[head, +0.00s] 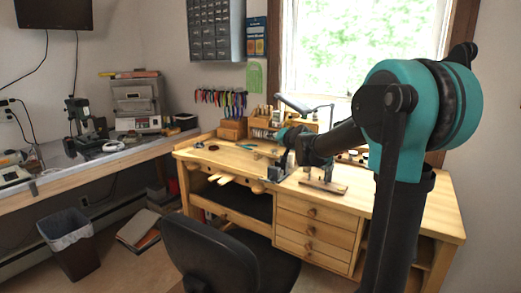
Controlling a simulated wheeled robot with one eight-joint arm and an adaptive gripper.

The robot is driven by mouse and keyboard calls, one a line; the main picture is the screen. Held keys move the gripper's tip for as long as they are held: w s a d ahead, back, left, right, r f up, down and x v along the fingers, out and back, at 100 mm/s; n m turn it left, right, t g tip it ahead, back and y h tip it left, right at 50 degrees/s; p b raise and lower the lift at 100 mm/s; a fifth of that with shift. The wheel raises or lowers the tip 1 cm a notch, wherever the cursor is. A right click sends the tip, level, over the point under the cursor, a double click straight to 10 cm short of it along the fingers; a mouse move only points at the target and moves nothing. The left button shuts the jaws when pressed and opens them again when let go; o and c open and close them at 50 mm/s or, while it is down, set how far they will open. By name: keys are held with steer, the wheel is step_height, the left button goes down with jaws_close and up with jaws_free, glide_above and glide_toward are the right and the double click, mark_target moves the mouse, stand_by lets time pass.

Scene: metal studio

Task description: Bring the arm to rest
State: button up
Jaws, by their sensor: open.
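My arm, teal and black, rises at the right of the head view and bends left and away over the wooden workbench (382,203). My gripper (279,171) is at the far end of the arm, small in the picture, low over the bench top or in front of it. It is open, and I see nothing held in it. The wrist and forearm hide part of the bench behind them. I cannot tell whether the fingers touch the bench.
A black chair (228,257) stands in front of the bench. A grey side table (88,157) with machines runs along the left. A lined trash bin (69,240) stands on the floor below it. Tools lie on the bench. A window (345,45) is behind.

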steer(key=s+d+f+n+g+h, duration=0.1)
steer(key=s+d+f+g, duration=0.2)
steer(key=s+f, duration=0.6)
steer(key=s+d+f+n+g+h, duration=0.1)
steer(key=s+d+f, duration=0.4)
steer(key=s+f, duration=0.5)
steer(key=s+d+f+n+g+h, duration=0.1)
steer(key=s+d+f+g, duration=0.3)
steer(key=s+f, duration=0.6)
steer(key=s+g+h, duration=0.1)
steer(key=s, duration=1.2)
steer(key=shift+s+d+f+n+g+h, duration=0.15)
steer(key=shift+s+d+n+g+h, duration=0.15)
steer(key=shift+s+n+h, duration=0.1)
steer(key=shift+w, duration=0.1)
